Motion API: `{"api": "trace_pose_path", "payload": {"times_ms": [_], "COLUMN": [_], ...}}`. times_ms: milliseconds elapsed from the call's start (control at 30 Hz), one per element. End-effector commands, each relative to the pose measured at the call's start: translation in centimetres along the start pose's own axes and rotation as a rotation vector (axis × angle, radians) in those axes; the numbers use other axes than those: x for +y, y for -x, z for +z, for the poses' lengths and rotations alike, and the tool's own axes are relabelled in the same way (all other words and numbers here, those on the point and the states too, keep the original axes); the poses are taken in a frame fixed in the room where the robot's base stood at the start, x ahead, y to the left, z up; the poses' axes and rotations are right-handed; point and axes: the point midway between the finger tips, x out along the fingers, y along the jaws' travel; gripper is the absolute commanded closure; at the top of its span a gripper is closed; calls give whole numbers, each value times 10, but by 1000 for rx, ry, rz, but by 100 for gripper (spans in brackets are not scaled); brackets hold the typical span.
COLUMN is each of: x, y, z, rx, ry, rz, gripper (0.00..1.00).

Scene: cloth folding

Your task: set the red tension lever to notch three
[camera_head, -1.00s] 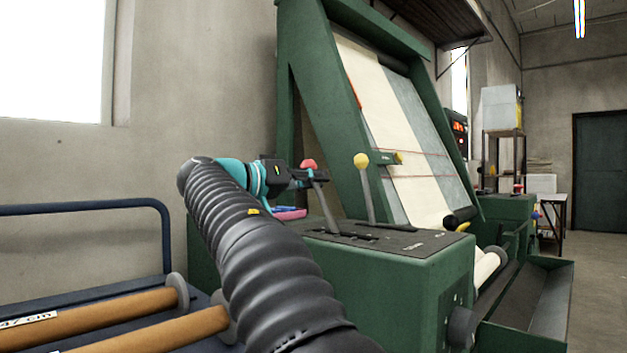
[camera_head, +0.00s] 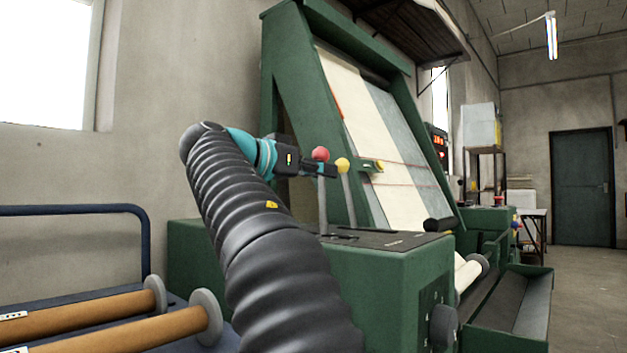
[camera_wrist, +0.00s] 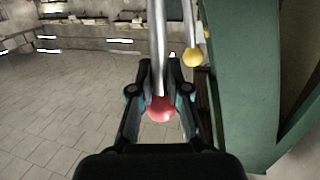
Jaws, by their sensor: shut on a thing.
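The red lever knob (camera_head: 320,154) tops a thin grey shaft that stands nearly upright from the slotted plate on the green machine's console. My gripper (camera_head: 330,170) reaches it from the left and is shut on the lever just beside the knob. In the wrist view the red knob (camera_wrist: 161,109) sits between the fingers, with the grey shaft (camera_wrist: 158,45) running out between the fingertips (camera_wrist: 160,75). The console's notch marks are too small to read, so I cannot tell which notch the lever is at.
A second lever with a yellow knob (camera_head: 342,164) stands close to the right of the red one. The green frame (camera_head: 290,90) with cream cloth (camera_head: 350,95) rises behind. A blue cart (camera_head: 75,209) with brown rolls is at left. Open floor (camera_head: 585,290) lies at right.

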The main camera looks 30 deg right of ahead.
Motion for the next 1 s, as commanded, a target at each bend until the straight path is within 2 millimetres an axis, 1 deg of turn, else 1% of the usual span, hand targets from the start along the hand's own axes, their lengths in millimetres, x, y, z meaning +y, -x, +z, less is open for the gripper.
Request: {"api": "trace_pose_path", "payload": {"times_ms": [33, 133, 567, 600, 700, 1000], "x": [3, 5, 6, 6, 6, 5], "y": [-1, -2, -2, -2, -2, -1], "z": [-2, -3, -4, -4, -4, -2], "rx": [2, -2, -4, -4, -4, -7], "ry": [-18, -38, -51, -51, -50, -47], "rz": [-1, -4, -6, -6, -6, -6], "gripper": [100, 100, 100, 82, 59, 59]}}
